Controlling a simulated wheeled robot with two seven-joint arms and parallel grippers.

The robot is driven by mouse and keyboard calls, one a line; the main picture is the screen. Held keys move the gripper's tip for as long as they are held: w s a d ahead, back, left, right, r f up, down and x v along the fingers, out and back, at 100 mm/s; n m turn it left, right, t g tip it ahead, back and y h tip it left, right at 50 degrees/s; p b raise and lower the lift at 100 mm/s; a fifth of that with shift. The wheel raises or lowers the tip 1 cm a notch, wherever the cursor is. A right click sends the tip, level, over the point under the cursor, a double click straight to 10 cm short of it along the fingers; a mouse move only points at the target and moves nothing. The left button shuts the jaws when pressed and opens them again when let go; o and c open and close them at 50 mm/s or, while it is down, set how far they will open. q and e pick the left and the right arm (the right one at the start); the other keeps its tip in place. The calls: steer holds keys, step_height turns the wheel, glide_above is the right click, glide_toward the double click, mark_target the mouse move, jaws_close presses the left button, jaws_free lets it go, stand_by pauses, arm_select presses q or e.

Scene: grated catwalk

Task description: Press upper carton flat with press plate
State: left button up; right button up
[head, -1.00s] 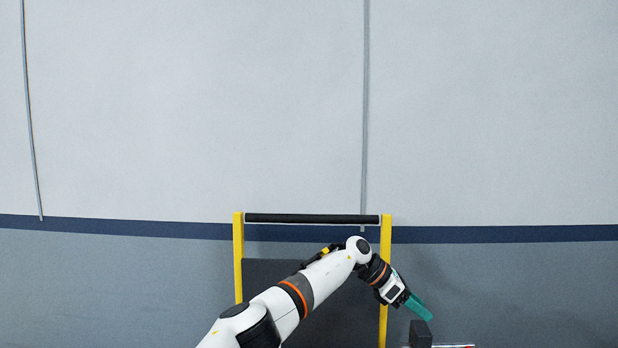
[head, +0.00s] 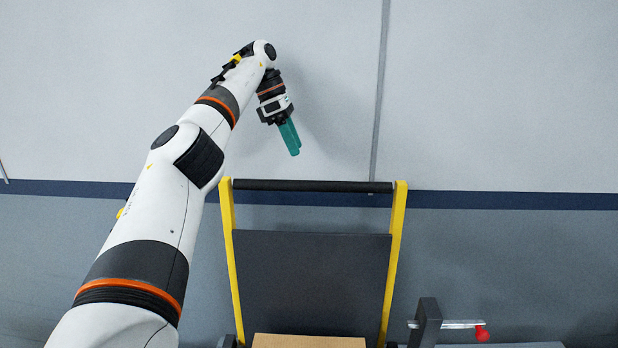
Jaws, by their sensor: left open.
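My left gripper (head: 290,138) has teal fingers and hangs in front of the pale wall, above the yellow-framed stand. It is open and holds nothing. A dark flat panel (head: 312,280) sits between the yellow posts; I cannot tell if it is the press plate. A tan cardboard surface (head: 308,341), likely the upper carton, shows at the bottom edge in front of the panel. Most of it is cut off by the frame. My gripper is well above and apart from both. My right gripper is out of view.
A black bar (head: 305,186) joins the tops of the yellow posts (head: 393,260). At the lower right stand a dark upright block (head: 427,322) and a metal rod with a red knob (head: 482,334). The space right of the gripper is clear.

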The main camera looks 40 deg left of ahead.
mark_target(310, 181)
arm_select(q)
steer(key=x, duration=0.6)
steer(key=p+x, duration=0.1)
steer(key=x, duration=0.2)
steer(key=shift+w+a+f, duration=0.15)
steer(key=shift+w+a, duration=0.05)
steer(key=shift+a, duration=0.1)
steer(key=shift+d+f, duration=0.35)
steer(key=shift+f, duration=0.05)
steer(key=shift+w+a, duration=0.1)
jaws_close()
steer(key=shift+f, duration=0.1)
